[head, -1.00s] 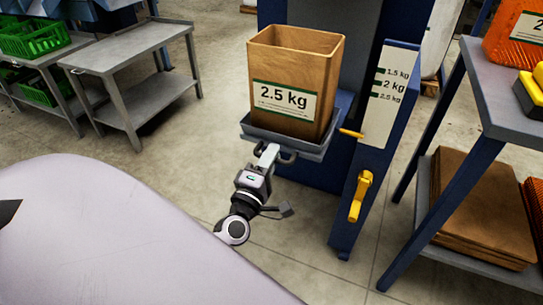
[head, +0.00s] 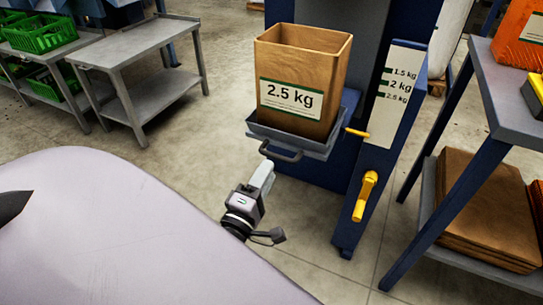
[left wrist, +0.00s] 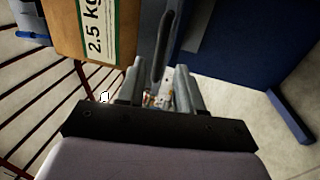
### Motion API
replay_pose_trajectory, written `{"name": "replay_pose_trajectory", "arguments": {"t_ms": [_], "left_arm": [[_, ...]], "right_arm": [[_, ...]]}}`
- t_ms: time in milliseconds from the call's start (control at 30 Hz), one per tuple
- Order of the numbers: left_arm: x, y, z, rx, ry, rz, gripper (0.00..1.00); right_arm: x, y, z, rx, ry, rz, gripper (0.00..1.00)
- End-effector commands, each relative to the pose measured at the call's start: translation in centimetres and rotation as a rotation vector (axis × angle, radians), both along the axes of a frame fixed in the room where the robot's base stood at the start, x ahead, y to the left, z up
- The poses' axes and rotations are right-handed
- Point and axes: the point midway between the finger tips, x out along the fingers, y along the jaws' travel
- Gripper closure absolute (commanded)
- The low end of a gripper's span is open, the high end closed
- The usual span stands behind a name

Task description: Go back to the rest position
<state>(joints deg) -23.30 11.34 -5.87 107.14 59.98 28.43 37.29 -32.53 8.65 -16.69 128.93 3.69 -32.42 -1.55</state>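My left gripper (head: 264,168) is in front of and below the tray (head: 290,140) of the blue machine, apart from its dark handle (head: 281,155). In the left wrist view its two fingers (left wrist: 160,75) stand apart with nothing held between them, and the handle (left wrist: 163,45) shows just beyond the tips. An open brown paper bag (head: 296,85) labelled 2.5 kg stands upright on the tray. My right gripper is not in view.
The blue machine has a yellow lever (head: 364,196) and a weight scale plate (head: 396,95). A blue-legged table (head: 505,105) stands at the right with flat brown bags (head: 485,215) on its lower shelf. A grey table (head: 140,50) is at the left. Floor between is clear.

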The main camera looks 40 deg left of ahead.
Motion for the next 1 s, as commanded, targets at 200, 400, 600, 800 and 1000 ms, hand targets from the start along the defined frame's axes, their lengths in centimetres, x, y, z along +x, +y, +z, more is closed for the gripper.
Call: {"name": "replay_pose_trajectory", "arguments": {"t_ms": [200, 400, 600, 800, 1000], "left_arm": [[-1.0, -0.3, -0.1, -0.002, -0.001, -0.001, 0.64], [-1.0, -0.3, -0.1, -0.001, -0.001, -0.001, 0.64], [-0.9, -0.3, -0.1, -0.001, -0.001, -0.001, 0.64], [-1.0, -0.6, 0.5, 0.022, 0.009, -0.012, 0.64], [-1.4, -3.3, 3.6, 0.223, 0.101, -0.106, 0.64]], "right_arm": [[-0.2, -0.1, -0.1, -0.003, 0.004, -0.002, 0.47], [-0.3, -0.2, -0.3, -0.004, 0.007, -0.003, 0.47], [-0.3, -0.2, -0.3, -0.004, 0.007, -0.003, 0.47], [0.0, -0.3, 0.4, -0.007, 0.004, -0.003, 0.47], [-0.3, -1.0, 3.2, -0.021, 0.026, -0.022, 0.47]]}}
